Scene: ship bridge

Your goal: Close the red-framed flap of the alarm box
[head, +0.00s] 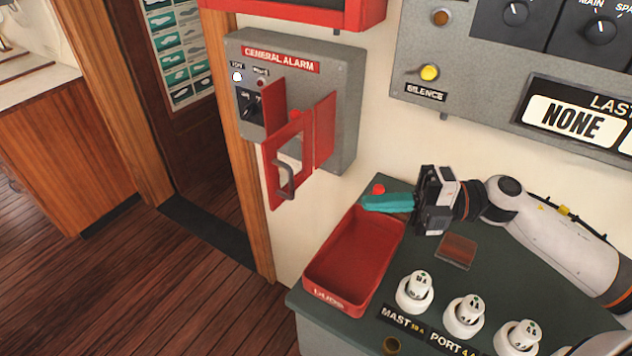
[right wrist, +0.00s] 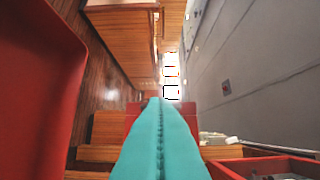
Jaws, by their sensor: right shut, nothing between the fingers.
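The grey alarm box (head: 350,100) labelled GENERAL ALARM is on the wall at upper middle in the head view. Its red-framed flap (head: 328,128) stands open, jutting out from the box front toward me. A grey handle (head: 287,182) is on the flap's outer part. A red button (head: 295,114) shows partly behind the frame. My right gripper (head: 366,203), with teal fingers, is shut and empty. It is to the right of and below the flap, apart from it, pointing left above the console. Its fingers also fill the middle of the right wrist view (right wrist: 160,135). My left gripper is not in view.
A red tray (head: 318,294) sits on the green console top below the flap. Several white knobs (head: 415,291) stand at the console's front. A grey panel (head: 470,90) is on the wall at right. A red surface (right wrist: 35,80) fills the right wrist view's left side.

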